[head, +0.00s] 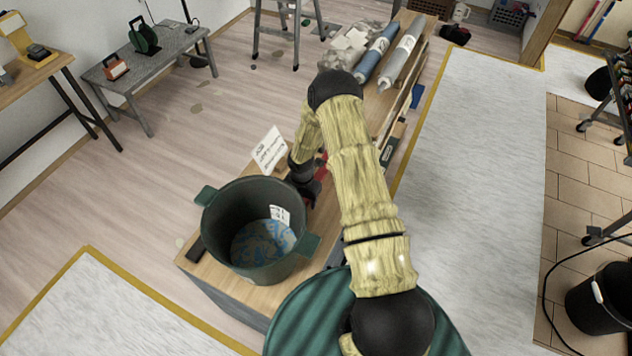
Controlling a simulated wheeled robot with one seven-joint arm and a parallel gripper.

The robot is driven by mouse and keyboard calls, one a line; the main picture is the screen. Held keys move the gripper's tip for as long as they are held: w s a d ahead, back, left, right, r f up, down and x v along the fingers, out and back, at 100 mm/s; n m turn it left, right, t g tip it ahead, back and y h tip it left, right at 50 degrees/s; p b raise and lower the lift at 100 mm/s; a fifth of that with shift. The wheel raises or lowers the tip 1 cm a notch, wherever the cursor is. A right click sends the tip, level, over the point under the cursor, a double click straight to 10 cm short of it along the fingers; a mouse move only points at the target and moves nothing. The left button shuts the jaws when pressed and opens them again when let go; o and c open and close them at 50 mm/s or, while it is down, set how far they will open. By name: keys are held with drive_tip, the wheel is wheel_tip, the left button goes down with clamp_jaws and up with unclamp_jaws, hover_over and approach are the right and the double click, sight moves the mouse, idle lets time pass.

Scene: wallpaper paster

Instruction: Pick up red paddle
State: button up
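A small bit of red (322,168), probably the red paddle, shows right beside my gripper, partly hidden behind my arm. Its full shape and how it lies cannot be made out. My gripper (310,192) is dark and points down over the wooden bench, just right of a green bucket. Its fingers are small and dark, so I cannot tell whether they are open or shut, or whether they touch the red thing.
The green two-handled bucket (255,228) stands on the near end of the wooden bench (308,262). A white sign (270,149) stands behind it. Wrapped rolls (402,55) lie at the bench's far end. A grey side table (150,68) stands left; pale floor separates them.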

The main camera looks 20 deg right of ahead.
drive_tip(key=c, duration=1.1)
drive_tip(key=shift+o, duration=0.2)
drive_tip(key=shift+d+r+b, duration=0.1)
drive_tip(key=shift+r+b, duration=0.05)
drive_tip(key=shift+b, duration=0.25)
drive_tip(key=shift+s+r+b, duration=0.1)
drive_tip(key=shift+r+b, duration=0.15)
drive_tip(key=shift+b, duration=0.05)
drive_tip(key=r, duration=0.2)
drive_tip(key=r+b, duration=0.1)
drive_tip(key=r, duration=0.1)
drive_tip(key=r+b, duration=0.1)
drive_tip(key=r, duration=0.1)
drive_tip(key=shift+s+d+r, duration=0.15)
drive_tip(key=shift+d, duration=0.1)
drive_tip(key=s+d+b, duration=0.4)
drive_tip(key=s+d, duration=0.9)
drive_tip(key=shift+s+d, duration=0.2)
drive_tip(key=shift+s, duration=0.1)
